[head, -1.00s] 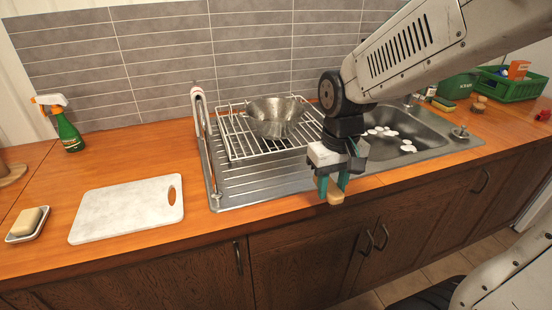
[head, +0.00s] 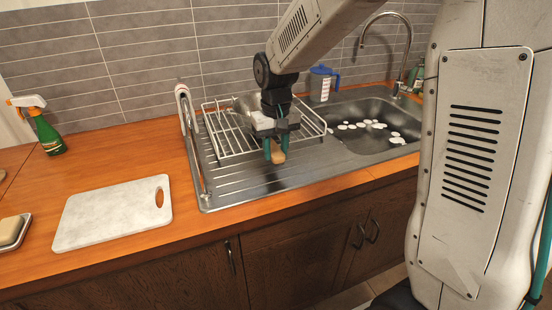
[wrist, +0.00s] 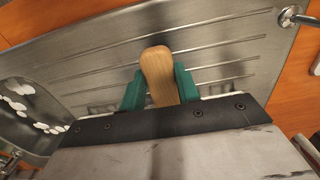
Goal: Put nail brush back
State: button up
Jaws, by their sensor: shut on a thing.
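The nail brush (head: 278,157) shows as a rounded wooden piece below my gripper (head: 275,148) in the head view. My gripper is shut on it, and holds it above the ribbed drainboard of the sink unit. In the wrist view the brush (wrist: 158,75) sits between the two green fingers of my gripper (wrist: 160,88), its rounded end pointing away from the wrist. Its bristles are not visible.
A wire dish rack (head: 226,140) with a metal bowl, partly hidden by my arm, stands behind my gripper. The sink basin (head: 345,145) with white foam is to the right, a blue-lidded jug (head: 320,88) behind it. A white cutting board (head: 112,214), a soap dish (head: 14,243) and a green spray bottle (head: 48,135) are left.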

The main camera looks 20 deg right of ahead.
aim_at(276, 151)
jog(key=shift+f, duration=1.65)
jog(key=shift+f, duration=0.1)
jog(key=o, duration=0.9)
jog(key=shift+o, duration=0.2)
notch_tip(276, 151, up, 12)
jog(key=shift+r, duration=0.15)
jog(key=s+d, duration=0.1)
jog(key=s, duration=1.3)
jog(key=s+d+r+t, duration=0.1)
jog(key=s+d, duration=0.1)
jog(key=s, duration=1.3)
jog(key=shift+r, duration=0.3)
